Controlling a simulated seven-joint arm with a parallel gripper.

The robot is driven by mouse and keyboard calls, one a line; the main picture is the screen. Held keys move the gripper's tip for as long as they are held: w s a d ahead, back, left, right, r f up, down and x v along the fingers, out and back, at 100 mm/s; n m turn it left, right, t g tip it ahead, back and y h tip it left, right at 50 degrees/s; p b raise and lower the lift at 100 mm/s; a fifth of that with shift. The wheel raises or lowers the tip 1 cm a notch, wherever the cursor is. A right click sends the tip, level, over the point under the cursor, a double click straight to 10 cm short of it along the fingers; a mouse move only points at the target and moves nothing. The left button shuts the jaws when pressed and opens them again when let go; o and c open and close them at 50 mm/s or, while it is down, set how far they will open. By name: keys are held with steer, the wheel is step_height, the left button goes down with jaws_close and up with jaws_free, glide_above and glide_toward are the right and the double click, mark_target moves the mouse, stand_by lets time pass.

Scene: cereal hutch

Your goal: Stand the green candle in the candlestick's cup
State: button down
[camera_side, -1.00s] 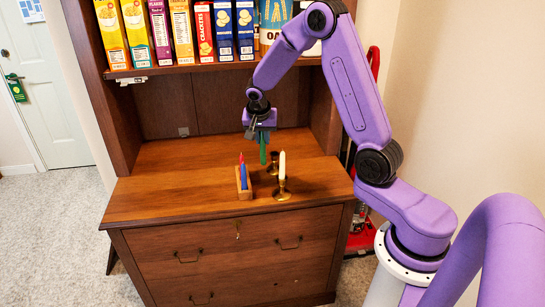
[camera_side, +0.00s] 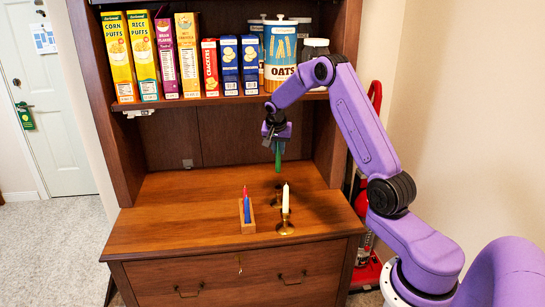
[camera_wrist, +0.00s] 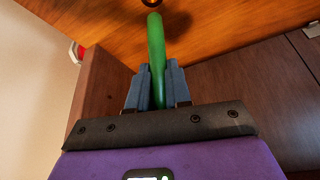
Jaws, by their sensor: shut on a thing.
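My gripper (camera_side: 276,134) is shut on the green candle (camera_side: 279,156), which hangs upright, point down or base down I cannot tell, above the cabinet top. In the wrist view the fingers (camera_wrist: 157,88) pinch the green candle (camera_wrist: 157,50) on both sides. The empty brass candlestick (camera_side: 279,192) stands on the cabinet top, below the candle's lower end with a gap between them. It is partly hidden behind the other candlestick. A brass round edge (camera_wrist: 151,3) shows at the top of the wrist view, just beyond the candle's end.
A second brass candlestick (camera_side: 285,228) holds a white candle (camera_side: 286,200) in front. A wooden holder (camera_side: 247,228) with a red and a blue candle stands to its left. Cereal boxes (camera_side: 146,55) and an oats canister (camera_side: 280,55) line the shelf above. The cabinet top's left side is clear.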

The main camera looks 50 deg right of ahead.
mark_target(278, 162)
steer(key=shift+d+f, duration=0.3)
steer(key=shift+f, duration=2.85)
steer(key=shift+f, duration=1.5)
steer(key=c, duration=0.7)
jaws_free()
steer(key=shift+o, duration=0.2)
steer(key=shift+r, duration=0.15)
steer(key=shift+v, duration=2.45)
steer(key=shift+a, duration=0.15)
